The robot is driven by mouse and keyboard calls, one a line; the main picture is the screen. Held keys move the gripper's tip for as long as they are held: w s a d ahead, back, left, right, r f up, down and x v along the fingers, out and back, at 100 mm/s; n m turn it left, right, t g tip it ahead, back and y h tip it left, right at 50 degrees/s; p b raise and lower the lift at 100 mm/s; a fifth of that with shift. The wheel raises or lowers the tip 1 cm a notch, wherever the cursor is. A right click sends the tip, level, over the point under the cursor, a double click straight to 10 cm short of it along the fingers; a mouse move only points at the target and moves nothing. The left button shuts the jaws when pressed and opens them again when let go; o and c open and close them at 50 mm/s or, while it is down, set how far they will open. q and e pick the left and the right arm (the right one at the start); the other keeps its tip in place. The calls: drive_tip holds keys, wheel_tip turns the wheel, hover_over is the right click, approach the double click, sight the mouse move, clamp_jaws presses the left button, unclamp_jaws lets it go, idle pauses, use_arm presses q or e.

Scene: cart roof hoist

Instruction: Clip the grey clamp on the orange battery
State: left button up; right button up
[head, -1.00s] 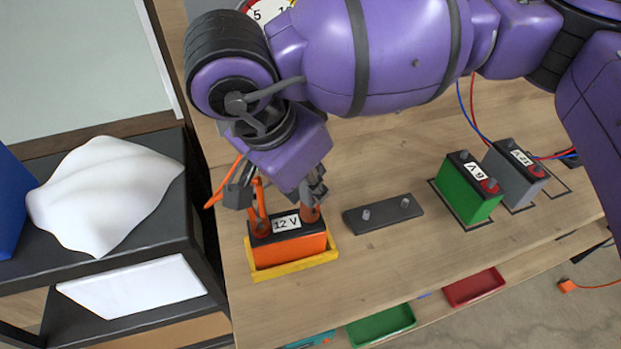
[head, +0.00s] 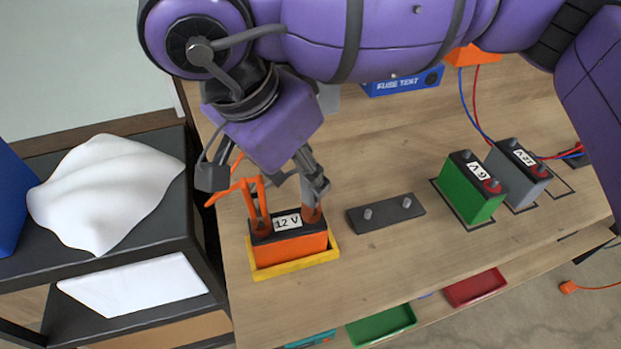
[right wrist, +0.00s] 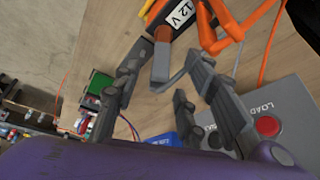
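The orange battery (head: 290,249), marked 12 V, stands upright in a yellow frame (head: 296,268) on the bench. An orange clamp (head: 255,200) stands on its left terminal; it also shows in the right wrist view (right wrist: 226,30). The grey clamp (head: 307,190) stands at the right terminal, partly hidden by my fingers; its brownish jaw side (right wrist: 162,62) shows in the right wrist view. My right gripper (head: 305,172) is just above the battery. In the right wrist view its fingers (right wrist: 165,95) are spread apart on either side of the grey clamp. My left gripper is not in view.
A dark plate (head: 386,214) with two studs lies right of the battery. A green 6 V battery (head: 468,192) and a grey 12 V battery (head: 517,175) stand farther right. A blue fuse test box (head: 403,82) is behind. A side shelf with a white cloth (head: 105,190) stands left.

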drive_tip(key=v, duration=0.7)
idle(0.3)
